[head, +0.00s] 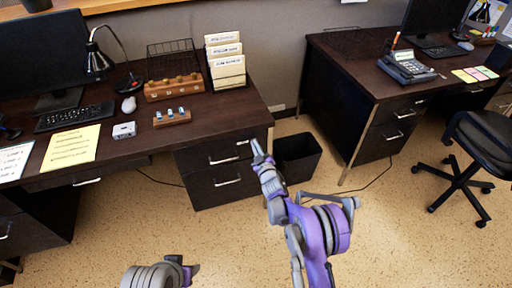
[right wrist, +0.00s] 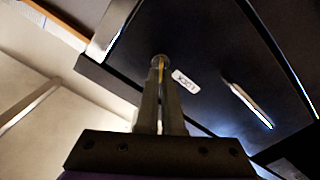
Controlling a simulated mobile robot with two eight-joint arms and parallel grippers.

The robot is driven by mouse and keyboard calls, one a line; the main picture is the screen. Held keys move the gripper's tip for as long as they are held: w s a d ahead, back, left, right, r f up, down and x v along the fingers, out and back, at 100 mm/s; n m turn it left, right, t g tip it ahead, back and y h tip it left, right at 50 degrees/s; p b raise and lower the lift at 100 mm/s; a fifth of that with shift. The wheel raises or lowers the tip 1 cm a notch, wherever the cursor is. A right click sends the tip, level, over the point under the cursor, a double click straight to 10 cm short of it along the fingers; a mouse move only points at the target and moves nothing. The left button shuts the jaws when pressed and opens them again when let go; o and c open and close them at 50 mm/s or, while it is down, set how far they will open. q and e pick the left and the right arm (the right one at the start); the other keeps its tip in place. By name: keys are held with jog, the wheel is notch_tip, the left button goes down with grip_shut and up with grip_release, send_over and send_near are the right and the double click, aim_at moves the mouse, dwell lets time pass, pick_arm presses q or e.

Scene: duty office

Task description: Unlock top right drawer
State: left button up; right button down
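The top right drawer (head: 215,156) of the left desk has a dark front and a silver handle (head: 223,160); it is shut. In the right wrist view its dark front (right wrist: 205,60) shows a white "LOCK" label (right wrist: 186,82) and a bright handle (right wrist: 248,105). A small round lock with a yellowish key (right wrist: 160,62) sits beside the label. My right gripper (head: 257,146) is at the drawer's right end; in the right wrist view its fingers (right wrist: 161,85) are close together around the key at the lock.
A lower drawer (head: 226,187) is below. A black bin (head: 298,157) stands just right of the desk, close to my right arm. A second desk (head: 345,72) and an office chair (head: 488,135) are further right. The floor in front is clear.

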jog(key=n, duration=0.7)
jog(key=f+n, duration=0.1)
jog(key=n, duration=0.3)
jog(key=shift+a, duration=0.25)
dwell(0.5)
jog(key=c, duration=1.1)
grip_release()
jog(key=shift+o, duration=0.2)
jog(key=shift+s, duration=0.15)
jog(key=v, duration=1)
jog(key=shift+s, duration=0.3)
